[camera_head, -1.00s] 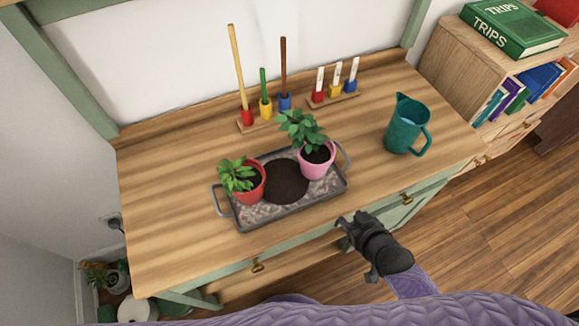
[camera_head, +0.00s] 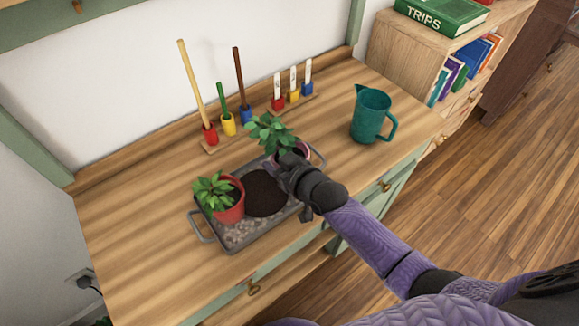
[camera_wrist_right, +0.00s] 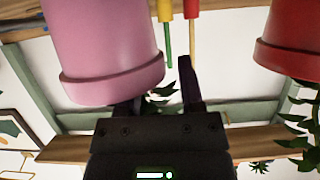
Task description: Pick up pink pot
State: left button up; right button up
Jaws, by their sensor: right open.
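The pink pot (camera_head: 304,147) with its leafy plant (camera_head: 272,133) stands at the right part of the grey tray (camera_head: 236,240). My right gripper (camera_head: 288,166) is in front of the pot in the head view and hides most of it. In the right wrist view the pink pot (camera_wrist_right: 105,50) looms large at upper left, with its rim over one finger. The right gripper (camera_wrist_right: 157,95) is open there, its other finger clear of the pot. I cannot tell whether either finger touches the pot. My left gripper is not in view.
A red pot (camera_head: 231,205) with a plant stands at the tray's left, beside dark soil (camera_head: 264,193). A teal pitcher (camera_head: 369,117) stands to the right. Coloured tools in racks (camera_head: 228,124) line the back. The table's left side is clear.

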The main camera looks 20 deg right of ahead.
grip_shut()
dwell(1.3)
